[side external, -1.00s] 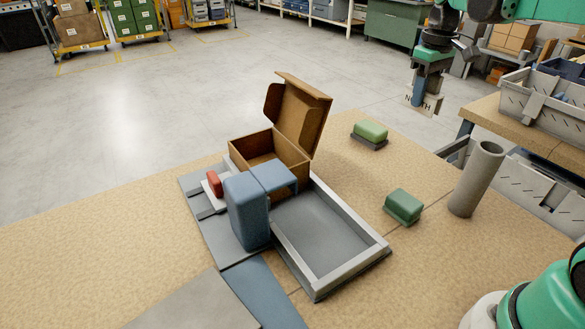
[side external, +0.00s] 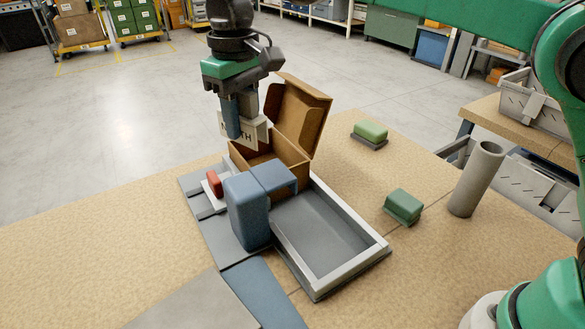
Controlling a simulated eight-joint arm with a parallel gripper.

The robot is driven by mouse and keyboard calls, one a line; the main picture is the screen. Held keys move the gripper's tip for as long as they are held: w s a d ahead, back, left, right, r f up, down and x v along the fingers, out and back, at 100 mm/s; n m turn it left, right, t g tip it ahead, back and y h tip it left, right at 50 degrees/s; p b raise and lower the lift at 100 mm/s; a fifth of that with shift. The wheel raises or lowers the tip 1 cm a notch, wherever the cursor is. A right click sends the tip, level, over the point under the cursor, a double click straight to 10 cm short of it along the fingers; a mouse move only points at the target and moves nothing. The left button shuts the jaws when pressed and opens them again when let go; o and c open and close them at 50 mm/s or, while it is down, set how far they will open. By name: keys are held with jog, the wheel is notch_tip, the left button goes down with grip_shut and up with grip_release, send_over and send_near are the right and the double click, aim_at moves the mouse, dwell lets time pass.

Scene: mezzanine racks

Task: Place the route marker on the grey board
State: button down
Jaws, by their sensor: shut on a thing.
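The route marker (side external: 257,133) is a cream plate with dark lettering, partly readable as "NORTH". My gripper (side external: 243,122) is shut on it and holds it in the air, in front of the open cardboard box. A gripper finger hides part of the lettering. A flat grey board (side external: 222,238) lies on the table left of the blue block, below and apart from the marker. Another flat grey sheet (side external: 190,305) lies at the front edge; I cannot tell which of the two is the named board.
The open cardboard box (side external: 280,158) has a raised lid. A blue block (side external: 247,212), a red piece (side external: 214,183) and a grey-rimmed tray (side external: 345,272) crowd the middle. Two green blocks (side external: 370,131) (side external: 404,205) and a grey cylinder (side external: 476,180) stand right. The table's left is clear.

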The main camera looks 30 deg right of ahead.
jog(key=s+a+f+n, duration=0.4)
jog(key=a, duration=0.5)
jog(key=n, duration=0.5)
send_over(163, 329)
jog(key=s+d, duration=0.1)
notch_tip(163, 329, down, 5)
jog(key=f, duration=0.5)
jog(key=s+f, duration=0.1)
jog(key=f, duration=0.2)
jog(key=shift+a+f, duration=0.1)
jog(key=shift+f, duration=0.2)
jog(key=c, duration=0.5)
grip_release()
jog(key=shift+f, duration=0.1)
jog(key=shift+c, duration=0.2)
